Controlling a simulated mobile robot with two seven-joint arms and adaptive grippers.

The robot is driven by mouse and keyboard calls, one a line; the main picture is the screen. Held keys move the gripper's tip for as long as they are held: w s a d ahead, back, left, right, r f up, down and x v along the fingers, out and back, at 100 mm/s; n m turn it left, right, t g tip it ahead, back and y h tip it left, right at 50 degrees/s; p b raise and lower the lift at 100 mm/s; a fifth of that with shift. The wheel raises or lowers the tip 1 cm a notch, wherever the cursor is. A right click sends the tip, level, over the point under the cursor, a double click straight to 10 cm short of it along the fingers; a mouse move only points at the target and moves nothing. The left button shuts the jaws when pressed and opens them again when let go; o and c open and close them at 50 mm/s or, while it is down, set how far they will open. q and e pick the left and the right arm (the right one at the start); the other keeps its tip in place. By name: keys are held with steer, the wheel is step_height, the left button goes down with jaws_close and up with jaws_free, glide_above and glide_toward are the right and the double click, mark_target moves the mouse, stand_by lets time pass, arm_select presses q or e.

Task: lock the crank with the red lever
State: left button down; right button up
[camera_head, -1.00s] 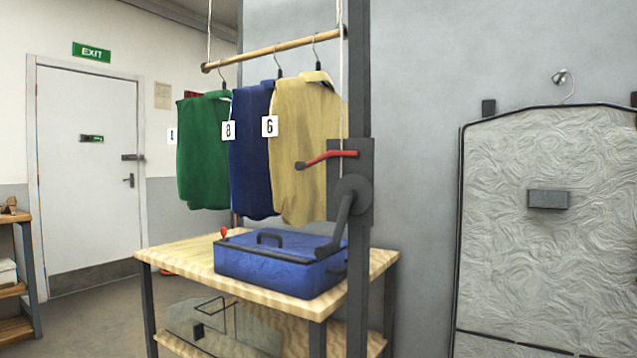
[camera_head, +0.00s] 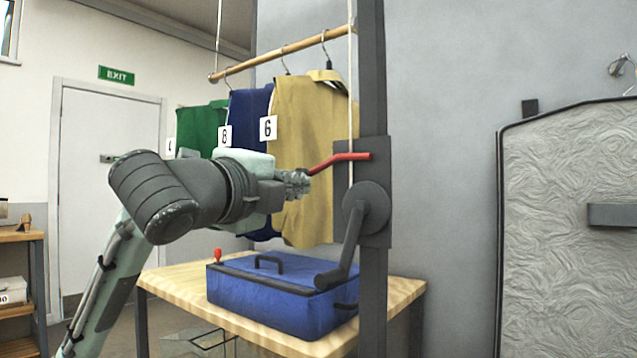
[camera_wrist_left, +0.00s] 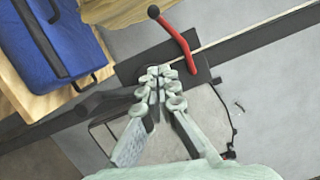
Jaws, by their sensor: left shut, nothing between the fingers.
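The red lever (camera_head: 338,159) is on a dark plate on the upright post and slopes down to the left. In the left wrist view, the red lever (camera_wrist_left: 178,40) ends in a black knob. The grey crank (camera_head: 353,235) sits below it on the same plate, its arm hanging down to the left with the handle low. My left gripper (camera_head: 302,182) is shut and empty at the lever's outer end, hiding the knob in the head view. In the wrist view its fingertips (camera_wrist_left: 160,76) appear apart from the lever and partly cover the crank area. My right gripper is not in view.
A blue case (camera_head: 280,303) lies on the wooden table (camera_head: 180,281) under the crank. Green, blue and yellow garments (camera_head: 308,120) hang from a wooden bar (camera_head: 285,50) behind my arm. A rope runs down beside the post (camera_head: 373,80). A grey padded panel (camera_head: 570,240) stands right.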

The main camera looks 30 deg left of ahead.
arm_select(q)
steer(key=shift+r, duration=0.15)
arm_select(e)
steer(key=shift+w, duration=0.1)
arm_select(q)
steer(key=shift+s, duration=0.15)
steer(key=w+a+r, duration=0.1)
steer(key=w+a, duration=0.4)
steer(key=w, duration=0.5)
steer(key=shift+w+a+r, duration=0.2)
steer(key=shift+a, duration=0.05)
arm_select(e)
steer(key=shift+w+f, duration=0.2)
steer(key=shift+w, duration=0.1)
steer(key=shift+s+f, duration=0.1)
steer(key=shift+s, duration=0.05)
arm_select(q)
steer(key=shift+a, duration=0.1)
